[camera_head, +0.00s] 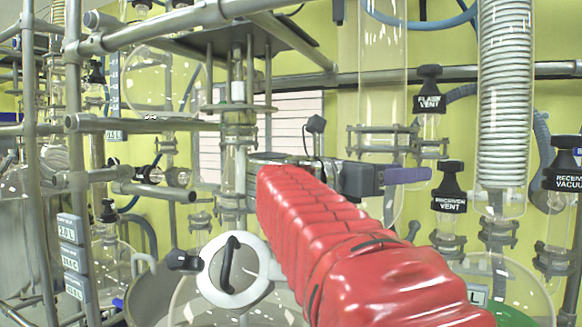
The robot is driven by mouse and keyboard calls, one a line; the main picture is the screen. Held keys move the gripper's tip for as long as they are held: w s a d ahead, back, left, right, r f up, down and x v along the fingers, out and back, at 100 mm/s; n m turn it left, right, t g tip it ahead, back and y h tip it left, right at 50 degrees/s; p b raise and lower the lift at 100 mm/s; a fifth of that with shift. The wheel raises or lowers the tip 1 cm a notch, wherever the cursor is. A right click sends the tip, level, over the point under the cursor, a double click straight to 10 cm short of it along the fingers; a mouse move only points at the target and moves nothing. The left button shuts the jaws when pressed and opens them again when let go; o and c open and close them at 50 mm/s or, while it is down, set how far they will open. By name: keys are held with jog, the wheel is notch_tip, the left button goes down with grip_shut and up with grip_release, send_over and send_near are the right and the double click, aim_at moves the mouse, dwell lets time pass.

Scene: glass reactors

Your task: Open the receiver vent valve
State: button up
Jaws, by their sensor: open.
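The receiver vent valve (449,187) has a black handle with white "RECEIVER VENT" lettering, right of centre. It sits on a clear glass neck above a large round vessel. My gripper (426,174) is at the end of my red-sleeved arm, its purple fingers pointing right. In the picture the fingertips lie just left of the valve's handle, at about the height of its upper part. The gripper is open, and nothing shows between the fingers. Whether the tips touch the handle or are at its depth I cannot tell.
A black "FLASH VENT" valve (430,88) is above, and a "RECEIVER VACUUM" valve (565,165) is at the right edge. A glass coil condenser (504,100) stands between them.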

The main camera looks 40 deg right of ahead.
aim_at(448, 170)
jog(key=shift+x, duration=6.9)
jog(key=shift+c, duration=0.4)
jog(key=c, duration=0.7)
jog(key=shift+n+t, duration=0.6)
jog(key=shift+t, duration=0.4)
jog(key=shift+s+n+t+h, duration=0.1)
jog(key=shift+n+t+h, duration=0.2)
jog(key=shift+n+t, duration=1.2)
jog(key=shift+t, duration=0.9)
